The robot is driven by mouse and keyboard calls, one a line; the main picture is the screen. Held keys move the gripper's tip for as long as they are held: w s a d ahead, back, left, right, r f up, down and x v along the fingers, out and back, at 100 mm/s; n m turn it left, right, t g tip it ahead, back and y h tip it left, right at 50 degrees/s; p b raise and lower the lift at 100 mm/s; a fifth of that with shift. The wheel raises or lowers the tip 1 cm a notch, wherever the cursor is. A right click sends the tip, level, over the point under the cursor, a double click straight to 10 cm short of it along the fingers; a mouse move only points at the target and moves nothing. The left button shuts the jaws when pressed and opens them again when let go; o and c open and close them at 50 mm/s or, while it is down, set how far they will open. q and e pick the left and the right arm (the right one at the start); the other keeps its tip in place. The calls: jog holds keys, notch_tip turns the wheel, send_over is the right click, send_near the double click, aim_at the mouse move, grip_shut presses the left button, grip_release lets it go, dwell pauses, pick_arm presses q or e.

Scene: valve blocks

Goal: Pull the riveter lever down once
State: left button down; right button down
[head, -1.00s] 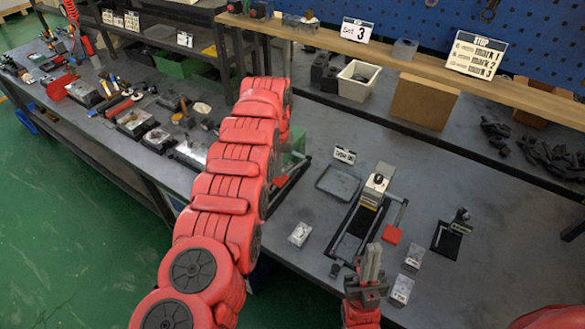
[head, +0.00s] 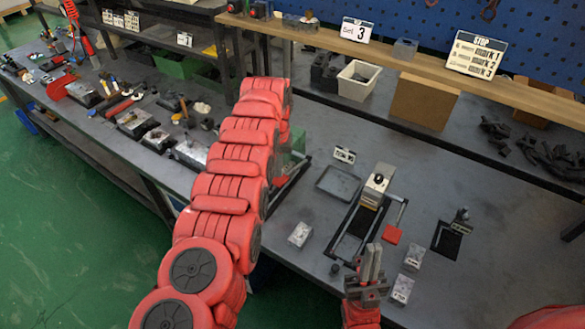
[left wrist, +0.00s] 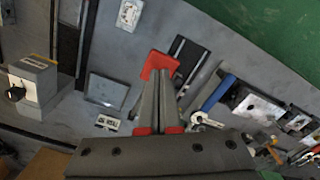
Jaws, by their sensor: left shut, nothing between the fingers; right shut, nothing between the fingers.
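A bench press tool with a black frame and a cream-grey head (head: 376,188) stands mid-bench, with a red lever pad (head: 393,235) at its right. A second black-framed station (head: 292,186) is partly hidden behind my left arm; its red pad (left wrist: 160,64) shows in the left wrist view. I cannot tell which is the riveter. My left gripper (left wrist: 157,80) is shut and empty, its tips overlapping this red pad; contact is unclear. The arm hides it in the head view. My right gripper (head: 371,256) is shut and empty, upright near the bench's front edge.
A grey tray (head: 338,184) lies between the two stations. Small clear boxes (head: 300,234) stand near the front edge. A smaller black station (head: 450,239) is at right. Tools crowd the left bench (head: 130,120). The bench's right front is mostly clear.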

aim_at(279, 180)
pick_arm(q)
jog(key=shift+f+b, duration=1.85)
jog(key=shift+f, duration=1.2)
jog(key=shift+f+b, duration=3.5)
jog(key=shift+f, duration=0.7)
notch_tip(279, 180, up, 9)
jog(key=p, duration=0.8)
jog(key=shift+r, duration=0.1)
notch_tip(279, 180, up, 3)
jog(key=shift+d+f+p, duration=0.1)
jog(key=shift+f+p, duration=0.1)
jog(key=shift+p, duration=0.6)
notch_tip(279, 180, up, 3)
jog(key=shift+r, duration=1.45)
jog(key=shift+w+f, duration=0.1)
jog(key=shift+f, duration=0.05)
